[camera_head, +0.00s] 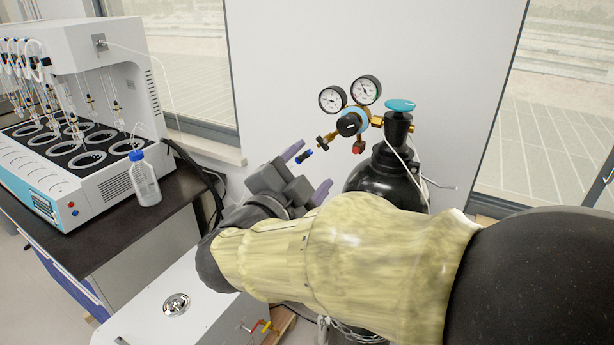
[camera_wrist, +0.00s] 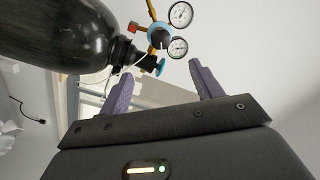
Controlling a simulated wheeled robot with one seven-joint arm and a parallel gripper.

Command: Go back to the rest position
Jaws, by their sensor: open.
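My gripper (camera_head: 309,170) is open, its two purple fingers spread apart with nothing between them. It is held up in front of the regulator and to the left of the gas cylinder in the head view. In the wrist view my gripper (camera_wrist: 157,82) also shows both fingers apart. My arm, in a yellowish sleeve, reaches across from the right and hides much of the cylinder.
A black gas cylinder (camera_head: 384,174) with a teal valve knob carries a regulator (camera_head: 349,123) with two gauges. On the left, a white multi distiller (camera_head: 110,98) and a blue-capped bottle (camera_head: 144,180) stand on a dark bench (camera_head: 112,232). A white wall is behind.

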